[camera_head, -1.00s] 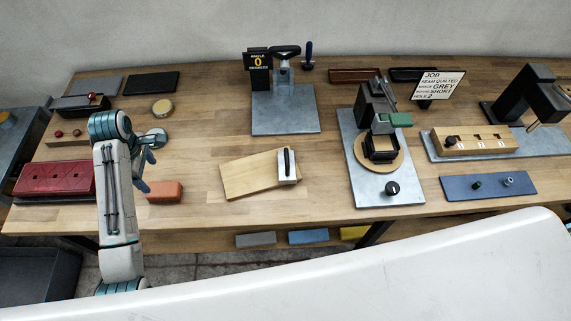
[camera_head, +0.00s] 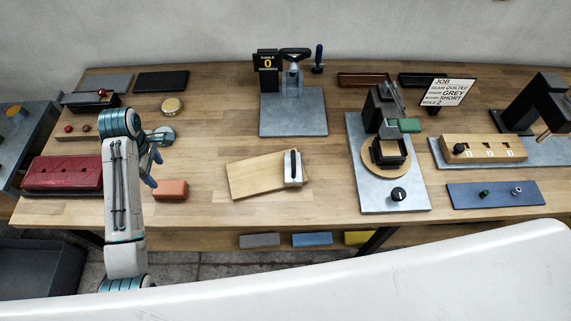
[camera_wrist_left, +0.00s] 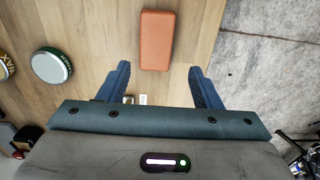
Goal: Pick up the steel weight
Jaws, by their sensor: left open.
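A steel block with a black bar handle (camera_head: 293,168), which looks like the steel weight, stands on the right end of a pale wooden board (camera_head: 255,176) mid-bench. My left gripper (camera_head: 154,166) is over the left part of the bench, well left of the weight, pointing down. It is open and empty. In the left wrist view its two blue fingers (camera_wrist_left: 159,70) are spread, with an orange-brown block (camera_wrist_left: 157,40) just beyond the tips. The weight is not in the wrist view. My right gripper is not in view.
The orange block (camera_head: 171,190) lies near the bench's front edge. A red case (camera_head: 62,174) is at the left. A steel plate with a clamp (camera_head: 293,118) stands behind the board, and a fixture with a knob (camera_head: 398,194) to its right. Bare wood separates gripper and board.

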